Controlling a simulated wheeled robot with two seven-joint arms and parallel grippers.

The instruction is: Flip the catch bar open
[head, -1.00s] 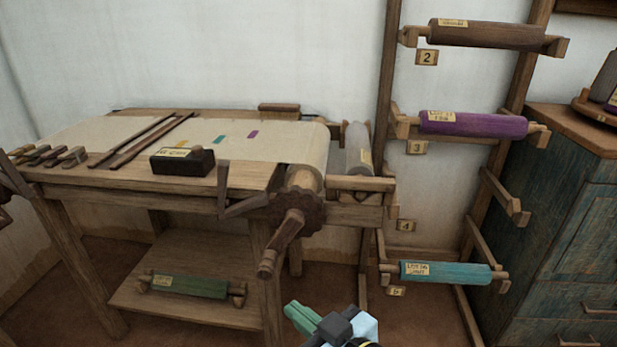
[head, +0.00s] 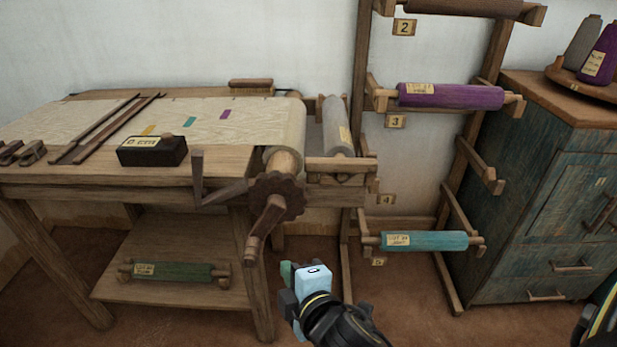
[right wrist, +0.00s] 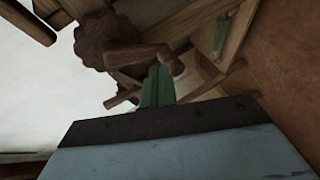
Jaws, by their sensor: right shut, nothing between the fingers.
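At the loom's right end, a wooden bar (head: 341,164) lies level across the front of the grey roll (head: 338,125). A dark angled wooden lever (head: 222,191) reaches to the toothed wheel (head: 277,197); I cannot tell for sure which of the two is the catch bar. A crank handle (head: 264,230) hangs down from the wheel. My right gripper (head: 287,272) is shut and empty, below and in front of the wheel and crank. In the right wrist view its green fingertips (right wrist: 158,84) overlap the crank; I cannot tell any contact. My left gripper is not in view.
A black box (head: 152,151) and long sticks lie on the loom table. A rack with rolls, including a purple roll (head: 451,96) and a teal roll (head: 424,241), stands right of the loom. A blue-green cabinet (head: 545,200) is at far right. Floor is open around my gripper.

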